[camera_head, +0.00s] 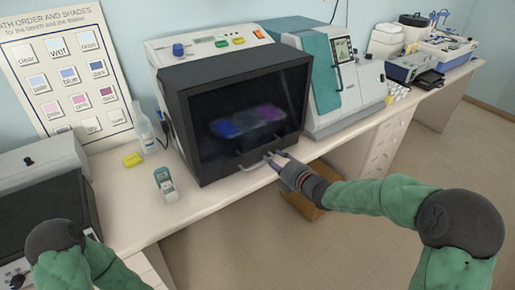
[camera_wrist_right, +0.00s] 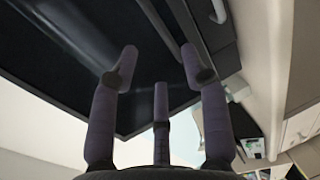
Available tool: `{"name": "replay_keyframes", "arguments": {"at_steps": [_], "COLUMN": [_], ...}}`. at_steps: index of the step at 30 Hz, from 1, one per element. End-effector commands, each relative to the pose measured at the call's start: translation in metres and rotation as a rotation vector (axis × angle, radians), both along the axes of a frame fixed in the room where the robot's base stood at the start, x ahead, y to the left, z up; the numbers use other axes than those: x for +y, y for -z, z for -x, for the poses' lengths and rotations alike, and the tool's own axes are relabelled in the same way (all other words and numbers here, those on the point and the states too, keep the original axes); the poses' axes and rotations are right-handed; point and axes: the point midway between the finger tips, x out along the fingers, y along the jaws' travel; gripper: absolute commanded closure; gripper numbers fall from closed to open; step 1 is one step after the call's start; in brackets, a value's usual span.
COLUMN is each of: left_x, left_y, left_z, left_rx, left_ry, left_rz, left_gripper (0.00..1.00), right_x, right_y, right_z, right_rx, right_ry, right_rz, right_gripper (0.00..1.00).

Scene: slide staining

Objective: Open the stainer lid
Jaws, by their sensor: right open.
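The stainer (camera_head: 180,95) stands on the bench in the head view, a pale box with a black front. Its dark see-through lid (camera_head: 245,105) is down, with blurred blue and purple colours behind it. A bar handle (camera_head: 250,164) runs along the lid's lower edge. My right gripper (camera_head: 273,158) is at the right end of this handle. In the right wrist view my right gripper (camera_wrist_right: 160,68) is open, its fingers spread below the black front. Whether a finger touches the handle I cannot tell. My left arm shows at lower left, but its gripper is out of view.
A teal and white machine (camera_head: 322,75) stands close on the stainer's right. The bench front edge (camera_head: 215,196) runs just below the stainer.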

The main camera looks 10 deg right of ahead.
Motion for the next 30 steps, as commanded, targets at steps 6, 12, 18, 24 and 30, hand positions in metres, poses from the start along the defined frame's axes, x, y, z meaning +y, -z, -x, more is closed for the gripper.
{"name": "replay_keyframes", "arguments": {"at_steps": [6, 12, 18, 24, 30], "left_x": [0.0, 0.0, 0.0, 0.0, 0.0], "left_y": [0.004, 0.011, 0.016, 0.018, 0.018], "left_z": [0.0, 0.0, 0.0, 0.0, 0.0], "left_rx": [0.0, -0.001, -0.001, -0.001, -0.001], "left_ry": [0.0, 0.0, 0.0, 0.0, 0.0], "left_rz": [0.0, 0.0, 0.0, 0.0, 0.0], "left_gripper": [0.6, 0.6, 0.6, 0.6, 0.6], "right_x": [0.007, 0.019, 0.029, 0.034, 0.036], "right_y": [0.003, 0.011, 0.016, 0.019, 0.019], "right_z": [-0.018, -0.051, -0.079, -0.095, -0.099], "right_rx": [-0.011, -0.009, -0.009, -0.008, -0.009], "right_ry": [-0.006, -0.006, -0.005, -0.004, -0.002], "right_rz": [0.012, 0.011, 0.01, 0.01, 0.009], "right_gripper": [0.54, 0.54, 0.54, 0.54, 0.54]}}
